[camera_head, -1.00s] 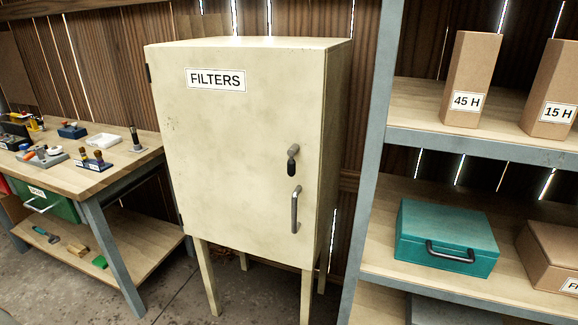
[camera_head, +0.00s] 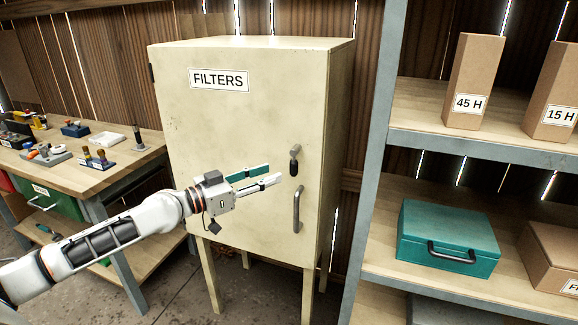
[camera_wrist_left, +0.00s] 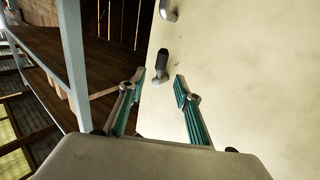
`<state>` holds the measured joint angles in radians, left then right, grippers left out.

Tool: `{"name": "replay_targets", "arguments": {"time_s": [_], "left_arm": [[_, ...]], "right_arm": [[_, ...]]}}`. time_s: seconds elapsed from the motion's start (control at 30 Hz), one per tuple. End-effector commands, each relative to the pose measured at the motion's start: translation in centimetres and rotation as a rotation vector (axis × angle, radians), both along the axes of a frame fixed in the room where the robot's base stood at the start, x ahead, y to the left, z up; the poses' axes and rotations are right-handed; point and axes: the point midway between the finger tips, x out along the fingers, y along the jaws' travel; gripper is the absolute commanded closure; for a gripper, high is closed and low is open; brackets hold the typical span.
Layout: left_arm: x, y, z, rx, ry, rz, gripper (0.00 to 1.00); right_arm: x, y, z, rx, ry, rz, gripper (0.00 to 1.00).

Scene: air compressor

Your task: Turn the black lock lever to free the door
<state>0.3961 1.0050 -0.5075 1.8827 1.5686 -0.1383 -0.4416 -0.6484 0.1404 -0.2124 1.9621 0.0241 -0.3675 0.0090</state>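The black lock lever (camera_head: 294,167) hangs down from its grey pivot (camera_head: 295,151) on the cream cabinet door (camera_head: 225,130), above the grey door handle (camera_head: 297,210). My left gripper (camera_head: 275,173) comes from the left, just left of the lever, with its fingers pointing towards it. In the left wrist view the two green-padded fingers (camera_wrist_left: 159,84) are spread with nothing between their pads. The lever (camera_wrist_left: 162,60) shows just beyond the fingertips, apart from them, and the door handle's end (camera_wrist_left: 168,10) is at the top. My right gripper is not in view.
The cabinet carries a FILTERS label (camera_head: 219,79). A grey shelf rack (camera_head: 375,160) with boxes and a teal case (camera_head: 447,237) stands to the right. A workbench (camera_head: 110,170) with small parts is on the left. Floor space is free in front of the cabinet.

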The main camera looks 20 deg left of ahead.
Motion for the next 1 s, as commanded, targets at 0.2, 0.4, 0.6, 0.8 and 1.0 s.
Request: {"name": "replay_targets", "arguments": {"time_s": [0.2, 0.4, 0.6, 0.8, 1.0], "left_arm": [[1.4, -0.7, 0.7, -0.007, -0.002, 0.001, 0.67], [3.9, -2.4, 0.7, -0.008, -0.002, 0.002, 0.67], [5.9, -3.7, 0.5, -0.007, -0.001, 0.001, 0.67], [6.6, -4.2, 0.3, -0.004, 0.0, 0.001, 0.67], [6.6, -4.2, 0.3, -0.004, 0.0, 0.001, 0.67]], "right_arm": [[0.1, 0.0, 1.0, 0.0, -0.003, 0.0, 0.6], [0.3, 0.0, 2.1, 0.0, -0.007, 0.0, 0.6], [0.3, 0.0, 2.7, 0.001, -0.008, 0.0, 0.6], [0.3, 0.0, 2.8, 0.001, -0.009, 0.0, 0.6], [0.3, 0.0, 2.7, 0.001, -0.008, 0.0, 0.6]]}}
